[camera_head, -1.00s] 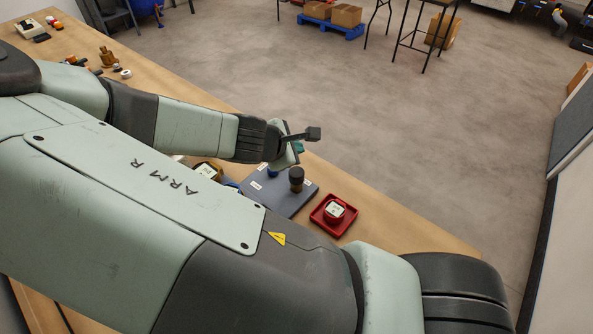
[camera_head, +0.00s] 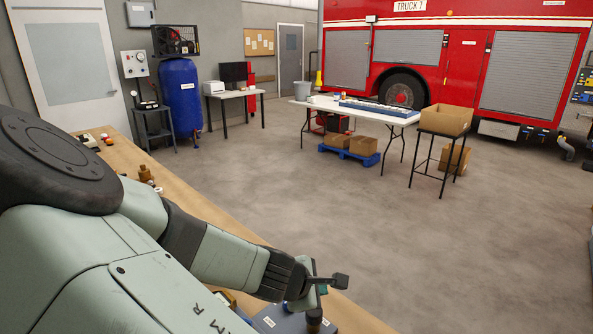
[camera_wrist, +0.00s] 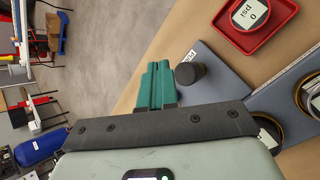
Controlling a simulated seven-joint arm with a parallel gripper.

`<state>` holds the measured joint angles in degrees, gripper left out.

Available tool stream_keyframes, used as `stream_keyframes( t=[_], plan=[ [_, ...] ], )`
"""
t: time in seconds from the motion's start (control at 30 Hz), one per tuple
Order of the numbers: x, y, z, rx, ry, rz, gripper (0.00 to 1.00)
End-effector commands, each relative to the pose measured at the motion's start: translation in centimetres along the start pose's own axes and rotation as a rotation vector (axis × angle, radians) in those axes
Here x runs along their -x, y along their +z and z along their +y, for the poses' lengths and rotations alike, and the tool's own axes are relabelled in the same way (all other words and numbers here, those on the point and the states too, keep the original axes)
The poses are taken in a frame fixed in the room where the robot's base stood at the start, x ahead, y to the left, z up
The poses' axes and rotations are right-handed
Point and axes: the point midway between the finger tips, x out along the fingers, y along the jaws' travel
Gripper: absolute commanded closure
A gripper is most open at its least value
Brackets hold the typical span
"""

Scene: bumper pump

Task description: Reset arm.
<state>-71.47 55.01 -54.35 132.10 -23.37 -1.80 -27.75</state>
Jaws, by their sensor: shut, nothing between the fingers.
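My gripper (camera_wrist: 157,85) is shut and empty; its two green fingers lie together in the wrist view. In the head view my gripper (camera_head: 322,288) is at the bottom, above the wooden bench (camera_head: 232,231). A dark knob (camera_wrist: 186,74) stands on a grey-blue plate (camera_wrist: 212,80), just right of the fingers in the wrist view and apart from them as far as I can tell.
A red tray (camera_wrist: 234,48) holds a gauge reading 0 psi (camera_wrist: 250,14). Other round gauges (camera_wrist: 262,134) lie at the right. Brass and black fittings (camera_head: 146,175) stand along the bench's far end. Open floor (camera_head: 350,225) lies beyond the bench. A red truck (camera_head: 466,66) stands behind.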

Motion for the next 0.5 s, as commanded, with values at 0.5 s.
stream_keyframes(
  t=[0.5],
  plan=[
    [9.8,7.8,-0.3,-0.875,-0.443,0.187,1.00]
  ],
)
